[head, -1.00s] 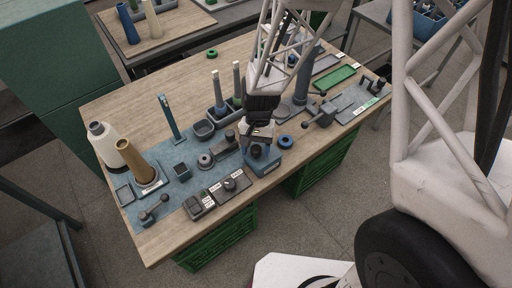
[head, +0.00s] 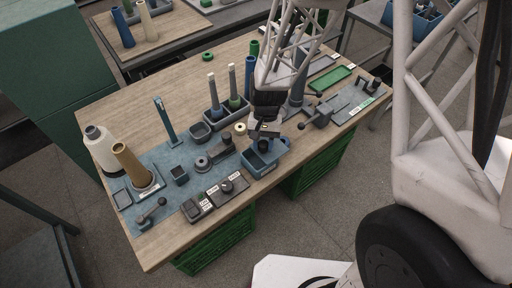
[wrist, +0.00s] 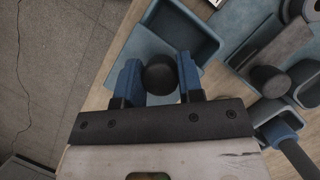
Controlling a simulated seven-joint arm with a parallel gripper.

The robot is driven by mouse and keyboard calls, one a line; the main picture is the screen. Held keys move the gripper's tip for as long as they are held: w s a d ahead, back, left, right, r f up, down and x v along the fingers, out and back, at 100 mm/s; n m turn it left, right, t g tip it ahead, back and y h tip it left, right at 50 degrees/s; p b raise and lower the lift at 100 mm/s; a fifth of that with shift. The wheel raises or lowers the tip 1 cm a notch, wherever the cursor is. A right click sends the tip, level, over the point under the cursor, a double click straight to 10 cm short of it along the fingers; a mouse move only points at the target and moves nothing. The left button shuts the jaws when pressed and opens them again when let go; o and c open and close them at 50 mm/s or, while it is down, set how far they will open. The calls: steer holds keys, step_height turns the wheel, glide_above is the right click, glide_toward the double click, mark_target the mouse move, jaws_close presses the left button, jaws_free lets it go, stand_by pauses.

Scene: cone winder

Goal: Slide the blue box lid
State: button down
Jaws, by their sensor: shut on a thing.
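The blue box (head: 268,170) stands near the front edge of the workbench, its top partly open and its hollow inside showing. My gripper (head: 264,132) is over the box's far side in the head view. In the wrist view, the blue fingers of my gripper (wrist: 161,76) are shut on a dark round knob (wrist: 162,78). The knob is on the flat blue lid (wrist: 137,48), which lies partly hidden under the fingers. The box's rim (wrist: 214,42) shows beyond it. In the head view my gripper hides much of the lid.
A grey lever device (head: 222,150) stands left of the box, with switch boxes (head: 228,188) in front of it. A clamp-like fixture (head: 320,112) is to the right. Spools (head: 118,160) stand at the far left. Bare wood lies behind the blue mat (head: 150,190).

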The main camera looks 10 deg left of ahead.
mark_target(274, 148)
steer(key=shift+w+d, duration=1.7)
steer(key=shift+w, duration=0.05)
steer(key=c, duration=0.8)
jaws_free()
steer(key=shift+o, duration=0.2)
steer(key=shift+r, duration=0.15)
steer(key=v, duration=0.7)
steer(key=shift+r, duration=0.3)
steer(key=shift+w, duration=0.15)
steer(key=shift+d, duration=0.1)
